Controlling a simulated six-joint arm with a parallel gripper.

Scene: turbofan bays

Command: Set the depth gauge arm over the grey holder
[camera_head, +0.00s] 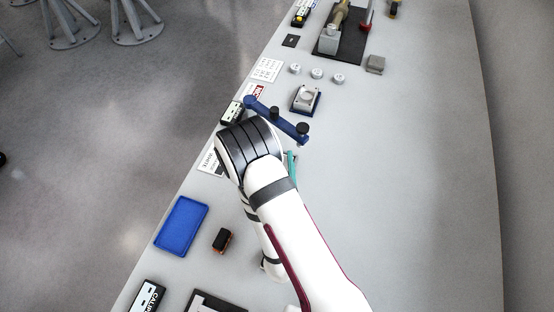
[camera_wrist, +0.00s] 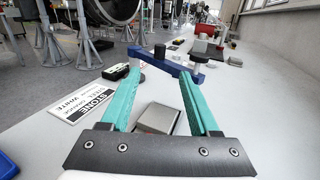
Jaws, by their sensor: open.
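The depth gauge arm looks to be the blue bar (camera_head: 287,126) with black knobs. It lies just beyond my gripper and crosses the upper middle of the wrist view (camera_wrist: 178,68). My gripper (camera_wrist: 161,74) is open, its teal fingers spread on either side of the bar's middle part. Nothing is held, and I cannot tell whether the fingertips touch the bar. A light grey holder with a round opening on a blue base (camera_head: 306,97) stands just past the bar in the head view. My arm hides much of the gripper there.
A grey block (camera_wrist: 158,117) sits below and between my fingers in the wrist view. A printed card (camera_wrist: 84,104) lies to the left. A blue tray (camera_head: 181,226) and small white discs (camera_head: 317,73) are on the table. The table's right side is clear.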

